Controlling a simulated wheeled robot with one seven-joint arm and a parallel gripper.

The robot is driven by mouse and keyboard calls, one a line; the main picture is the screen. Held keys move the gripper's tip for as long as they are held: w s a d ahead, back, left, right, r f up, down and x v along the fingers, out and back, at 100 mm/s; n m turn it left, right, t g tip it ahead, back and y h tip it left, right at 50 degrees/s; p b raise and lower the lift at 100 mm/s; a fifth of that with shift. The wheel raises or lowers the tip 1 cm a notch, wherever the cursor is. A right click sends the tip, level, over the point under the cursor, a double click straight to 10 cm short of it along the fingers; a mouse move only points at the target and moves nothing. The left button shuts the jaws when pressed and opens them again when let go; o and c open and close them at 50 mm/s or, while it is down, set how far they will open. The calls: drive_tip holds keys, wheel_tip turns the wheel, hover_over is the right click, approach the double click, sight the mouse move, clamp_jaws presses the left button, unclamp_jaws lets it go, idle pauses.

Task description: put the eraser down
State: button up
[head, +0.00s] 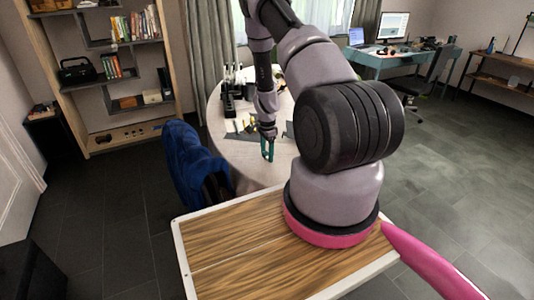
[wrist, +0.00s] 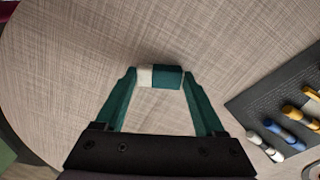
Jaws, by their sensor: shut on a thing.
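The eraser (wrist: 165,77) is a small block, white at its left end and dark green along the rest. It lies between the fingertips of my gripper (wrist: 158,80), which is shut on it. The round table (wrist: 60,60) with a woven beige top lies below it. I cannot tell whether the eraser touches the tabletop. In the head view my gripper (head: 267,150) is over the near part of the table (head: 232,158); the eraser is too small to make out there.
A dark grey mat (wrist: 250,100) with several coloured pieces lies right of my gripper in the wrist view. A blue chair (head: 190,158) stands at the table's left side. Dark items (head: 230,98) stand farther back on the table. The tabletop left of my gripper is clear.

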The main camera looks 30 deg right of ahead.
sight(267, 155)
drive_tip(key=shift+f, duration=0.1)
drive_tip(key=o, duration=1.3)
wheel_tip(267, 155, up, 12)
drive_tip(key=shift+r, duration=0.2)
